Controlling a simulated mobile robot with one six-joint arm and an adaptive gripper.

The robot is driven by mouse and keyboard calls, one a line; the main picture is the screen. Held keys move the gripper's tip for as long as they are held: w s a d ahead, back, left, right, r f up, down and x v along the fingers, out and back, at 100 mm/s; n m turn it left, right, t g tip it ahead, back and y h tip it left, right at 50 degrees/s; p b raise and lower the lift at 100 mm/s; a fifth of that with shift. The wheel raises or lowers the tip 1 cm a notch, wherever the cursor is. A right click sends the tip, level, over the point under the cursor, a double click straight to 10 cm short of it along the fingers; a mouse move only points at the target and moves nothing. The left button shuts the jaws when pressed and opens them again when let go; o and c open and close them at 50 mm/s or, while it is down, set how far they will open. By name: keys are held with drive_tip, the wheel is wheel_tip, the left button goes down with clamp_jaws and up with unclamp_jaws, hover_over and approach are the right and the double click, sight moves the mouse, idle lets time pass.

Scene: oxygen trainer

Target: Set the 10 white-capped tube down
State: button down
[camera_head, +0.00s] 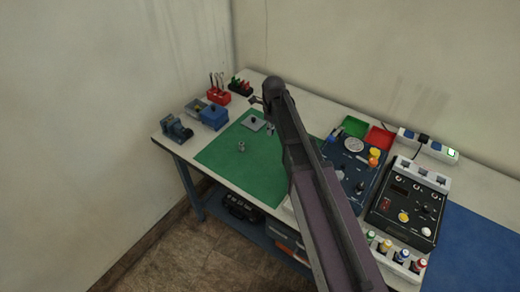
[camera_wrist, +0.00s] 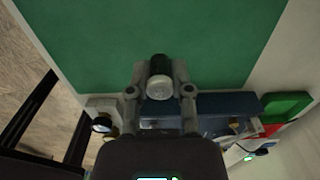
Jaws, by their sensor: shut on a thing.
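In the wrist view my gripper (camera_wrist: 160,72) is shut on the 10 white-capped tube (camera_wrist: 160,87). Its pale cap faces the camera and its dark body points away, over the green mat (camera_wrist: 205,35). I cannot tell how high the tube is above the mat, and any number on the cap is too small to read. In the head view my own arm crosses the middle of the bench and hides most of the gripper and the tube. The green mat also shows there (camera_head: 222,158).
A small grey cylinder (camera_head: 241,147) and a grey knobbed plate (camera_head: 253,123) are on the mat. A blue box (camera_head: 214,118) and a vise (camera_head: 177,129) stand left. Control panels (camera_head: 408,203) and a rack of colour-capped bottles (camera_head: 397,257) stand right. The mat's front left is clear.

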drive_tip(key=shift+s, duration=0.1)
drive_tip(key=s+a+f+b, duration=0.1)
drive_tip(key=s+a, duration=0.1)
drive_tip(key=s, duration=0.1)
drive_tip(key=s+a+f+b, duration=0.2)
drive_tip(key=s, duration=0.2)
drive_tip(key=s+a+f+b, duration=0.2)
drive_tip(key=s, duration=0.2)
drive_tip(key=shift+s+a+f, duration=0.1)
drive_tip(key=shift+s, duration=0.05)
drive_tip(key=b, duration=0.2)
hover_over(271, 146)
drive_tip(key=s, duration=0.1)
drive_tip(key=shift+a+f, duration=0.35)
drive_tip(key=shift+f, duration=0.35)
drive_tip(key=shift+w+d, duration=0.15)
drive_tip(key=shift+w, duration=0.25)
drive_tip(key=shift+w+d+f, duration=0.1)
drive_tip(key=shift+w+f, duration=0.1)
drive_tip(key=shift+f, duration=0.15)
drive_tip(key=shift+f+b, duration=1.5)
drive_tip(key=shift+b, duration=0.1)
